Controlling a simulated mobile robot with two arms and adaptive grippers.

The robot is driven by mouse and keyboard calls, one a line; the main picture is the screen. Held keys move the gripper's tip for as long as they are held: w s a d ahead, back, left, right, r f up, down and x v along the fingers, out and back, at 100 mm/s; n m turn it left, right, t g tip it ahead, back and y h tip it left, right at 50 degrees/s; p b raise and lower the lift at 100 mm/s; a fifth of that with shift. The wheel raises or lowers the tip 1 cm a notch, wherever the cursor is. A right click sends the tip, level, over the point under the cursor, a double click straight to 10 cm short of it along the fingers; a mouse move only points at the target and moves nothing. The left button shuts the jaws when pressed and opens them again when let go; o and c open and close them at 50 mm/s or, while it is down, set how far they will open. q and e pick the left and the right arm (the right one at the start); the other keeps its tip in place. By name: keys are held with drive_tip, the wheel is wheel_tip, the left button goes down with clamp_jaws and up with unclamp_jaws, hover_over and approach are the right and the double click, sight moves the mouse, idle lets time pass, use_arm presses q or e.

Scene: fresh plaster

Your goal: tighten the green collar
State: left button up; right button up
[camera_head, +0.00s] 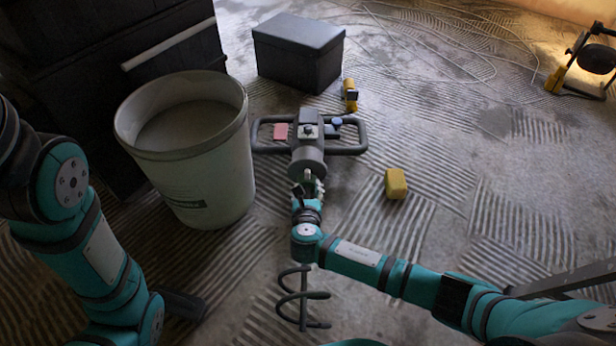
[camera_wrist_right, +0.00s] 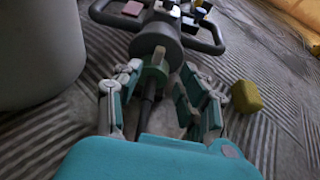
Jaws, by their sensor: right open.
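The green collar (camera_wrist_right: 153,76) sits below the round grey nose of the mixer (camera_head: 308,161) in the right wrist view, where the dark shaft comes out. My right gripper (camera_wrist_right: 160,98) is open, with its fingers on either side of the collar and shaft and a visible gap on the right. In the head view the right gripper (camera_head: 308,190) is just below the mixer body and hides most of the collar. The mixer's spiral paddle (camera_head: 303,297) shows below my right wrist.
A large white bucket (camera_head: 196,180) of grey material stands close at the left. A yellow sponge (camera_head: 396,184) lies on the ridged floor at the right. A dark box (camera_head: 298,60), a yellow tool (camera_head: 350,94) and a work lamp (camera_head: 592,62) are farther back. The right floor is mostly clear.

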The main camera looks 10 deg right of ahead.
sight(307, 175)
drive_tip(key=b+x, duration=0.7)
drive_tip(key=x, duration=0.3)
drive_tip(key=shift+w+f, duration=0.1)
drive_tip(key=shift+f, duration=0.15)
drive_tip(key=shift+w+d+f+b, duration=0.15)
drive_tip(key=shift+w+b, duration=0.25)
drive_tip(key=shift+w, duration=0.25)
